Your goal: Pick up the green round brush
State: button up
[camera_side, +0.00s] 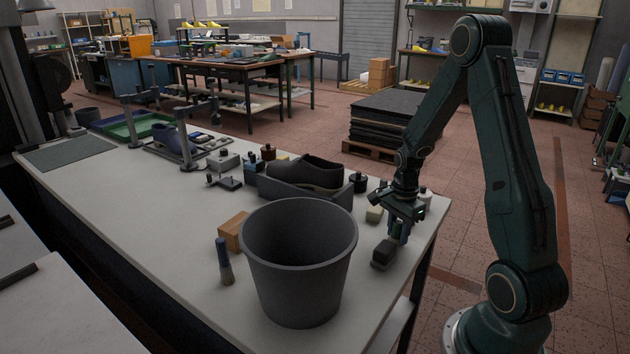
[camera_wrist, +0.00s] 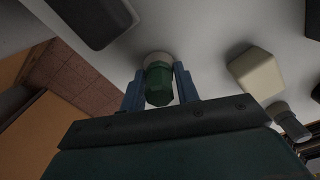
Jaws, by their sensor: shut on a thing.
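The green round brush (camera_wrist: 159,84) sits between the two blue fingers of my gripper (camera_wrist: 160,92) in the wrist view. Its green handle faces the camera, and its pale round end points away toward the table. My gripper (camera_side: 398,232) is shut on it, low over the right end of the white table. In the side view the brush is mostly hidden by the fingers. I cannot tell whether its pale end touches the table.
A dark block (camera_side: 384,253) and a cream block (camera_side: 375,214) lie close to my gripper. A large grey bucket (camera_side: 298,285) stands to the left.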

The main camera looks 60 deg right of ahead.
aim_at(399, 221)
notch_tip(399, 221, up, 20)
jog(key=shift+f, duration=0.1)
dwell(0.6)
dwell(0.5)
